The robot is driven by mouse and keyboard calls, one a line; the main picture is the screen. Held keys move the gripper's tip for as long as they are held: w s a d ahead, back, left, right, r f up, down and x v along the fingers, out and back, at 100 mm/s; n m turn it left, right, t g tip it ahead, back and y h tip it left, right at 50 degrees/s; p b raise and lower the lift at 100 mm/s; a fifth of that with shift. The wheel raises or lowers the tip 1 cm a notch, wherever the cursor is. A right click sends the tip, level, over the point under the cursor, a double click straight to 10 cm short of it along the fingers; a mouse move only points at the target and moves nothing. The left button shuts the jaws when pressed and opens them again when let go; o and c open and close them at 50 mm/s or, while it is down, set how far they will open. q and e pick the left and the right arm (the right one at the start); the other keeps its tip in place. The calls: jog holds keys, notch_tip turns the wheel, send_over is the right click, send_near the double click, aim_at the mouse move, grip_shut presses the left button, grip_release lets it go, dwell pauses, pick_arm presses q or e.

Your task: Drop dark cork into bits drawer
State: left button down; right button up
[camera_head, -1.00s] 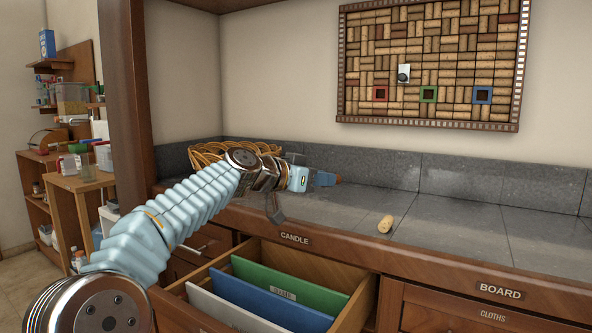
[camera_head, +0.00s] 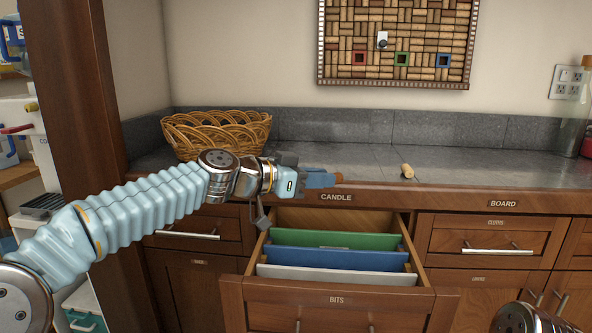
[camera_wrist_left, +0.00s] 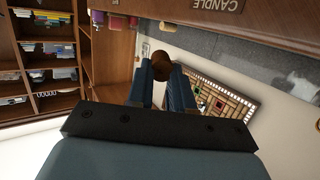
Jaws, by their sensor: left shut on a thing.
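The dark cork (camera_wrist_left: 160,62) is a rounded dark brown piece between the fingertips in the left wrist view. My left gripper (camera_wrist_left: 162,78) is shut on it. In the head view the left gripper (camera_head: 322,180) points right, near the counter's front edge, and appears above the back of the open drawer; a small brown tip of the cork (camera_head: 338,175) shows at its end. The bits drawer (camera_head: 290,291) is pulled out and labelled BITS. Green (camera_head: 300,239), blue (camera_head: 320,259) and white (camera_head: 310,276) upright panels divide it. Its floor is hidden. My right gripper is not visible.
A light cork (camera_head: 407,171) lies on the grey counter (camera_head: 460,168). A wicker basket (camera_head: 215,135) stands behind my left arm. A framed cork board (camera_head: 430,50) hangs on the wall. A glass bottle (camera_head: 572,130) stands far right. A wooden post (camera_head: 75,130) rises at left.

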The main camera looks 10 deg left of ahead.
pick_arm(q)
notch_tip(320, 180, down, 6)
jog(key=b, duration=0.3)
jog(key=c, duration=0.9)
grip_release()
jog(key=b+v, duration=0.4)
jog(key=v, duration=0.9)
jog(key=shift+s+a+r+b, duration=0.1)
jog(key=shift+s+a+b, duration=0.15)
jog(key=shift+a+b, duration=0.15)
